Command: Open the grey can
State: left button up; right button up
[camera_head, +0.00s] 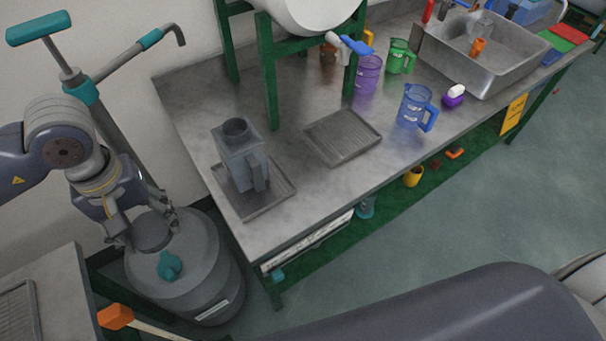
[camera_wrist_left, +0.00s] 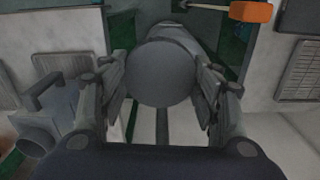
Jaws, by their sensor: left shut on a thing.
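A large grey can (camera_head: 205,285) stands upright on the floor, left of the workbench. A round grey cap (camera_head: 152,234) is at the back of its top, and a teal knob (camera_head: 169,266) is nearer the front. My left gripper (camera_head: 143,228) comes down from above with its fingers on either side of the cap, shut on it. In the left wrist view the cap (camera_wrist_left: 162,72) fills the space between the fingers (camera_wrist_left: 160,88) and hides much behind it. I cannot tell whether it is still seated. My right gripper is out of view.
A grey square jug (camera_head: 240,165) stands on a tray on the workbench (camera_head: 295,190). A teal-handled pump (camera_head: 85,92) rises close behind my left arm. A side table (camera_head: 60,285) and an orange-headed mallet (camera_head: 116,316) are near the can's front left.

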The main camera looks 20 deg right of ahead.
aim_at(241, 150)
jog(key=i+l+u, duration=0.1)
jog(key=l+u, duration=0.25)
jog(key=l, duration=0.9)
jog(key=l+u, duration=0.3)
jog(key=l, duration=0.95)
